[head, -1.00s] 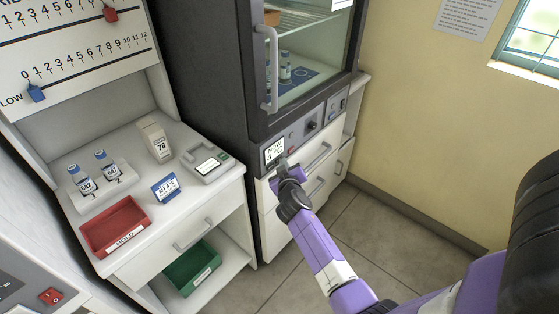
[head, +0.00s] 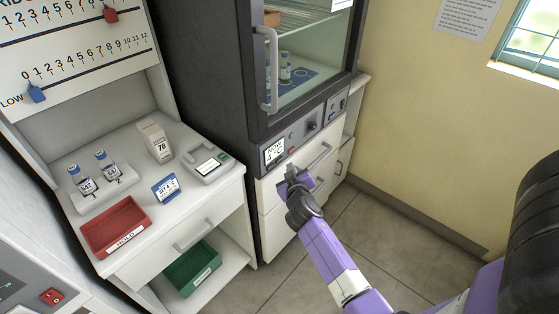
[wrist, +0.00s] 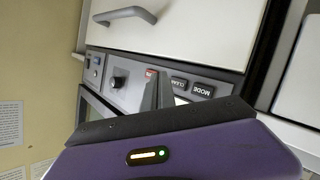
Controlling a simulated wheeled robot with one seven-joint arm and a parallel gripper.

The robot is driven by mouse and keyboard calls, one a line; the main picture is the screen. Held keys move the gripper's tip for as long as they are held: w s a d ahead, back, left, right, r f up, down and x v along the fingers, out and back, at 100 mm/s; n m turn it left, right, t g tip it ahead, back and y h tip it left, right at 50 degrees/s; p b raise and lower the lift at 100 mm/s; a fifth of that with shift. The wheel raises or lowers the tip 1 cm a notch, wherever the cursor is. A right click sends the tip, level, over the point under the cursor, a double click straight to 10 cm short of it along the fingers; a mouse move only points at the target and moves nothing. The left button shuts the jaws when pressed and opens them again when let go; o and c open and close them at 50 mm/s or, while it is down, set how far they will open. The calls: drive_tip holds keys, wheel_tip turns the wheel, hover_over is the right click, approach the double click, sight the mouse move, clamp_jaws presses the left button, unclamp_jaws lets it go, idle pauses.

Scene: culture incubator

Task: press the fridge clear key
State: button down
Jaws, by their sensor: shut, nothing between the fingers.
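The fridge's dark control panel (head: 300,134) runs below its glass door. In the wrist view the panel appears upside down, with the dark CLEAR key (wrist: 179,83) between the MODE key (wrist: 202,90) and a red key (wrist: 151,73). My gripper (head: 288,172) is shut and empty, just below and in front of the panel's left end in the head view. Its fingers (wrist: 158,92) also show in the wrist view, pointing at the panel beside the CLEAR key and partly covering the panel. I cannot tell any contact. The display (head: 273,151) reads "NOW 4 °C".
A vertical door handle (head: 268,70) and a knob (head: 312,125) are nearby. White drawers with handles (head: 318,158) sit below the panel. A bench at left holds a red tray (head: 115,228), vials and a blue card (head: 165,187). Floor at right is clear.

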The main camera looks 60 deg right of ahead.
drive_tip(key=shift+s+a, duration=0.25)
drive_tip(key=shift+s, duration=0.55)
drive_tip(key=shift+s+a, duration=0.2)
drive_tip(key=shift+s, duration=0.6)
drive_tip(key=s+a+r+n+t+y, duration=0.1)
drive_tip(key=a+r+n+t+y, duration=0.3)
drive_tip(key=a, duration=0.7)
drive_tip(key=s+a+r+n+t+y, duration=0.15)
drive_tip(key=a+r+t, duration=0.35)
drive_tip(key=a, duration=0.6)
drive_tip(key=s+a+r+g+y, duration=0.1)
drive_tip(key=s+a+r+y, duration=0.2)
drive_tip(key=s+a, duration=0.6)
drive_tip(key=s+a+r+g+y, duration=0.1)
drive_tip(key=s+a+r+y, duration=0.2)
drive_tip(key=s+a, duration=0.6)
drive_tip(key=shift+s+a+r+y, duration=0.2)
drive_tip(key=shift+a+r+y, duration=0.15)
drive_tip(key=shift+a+r, duration=0.25)
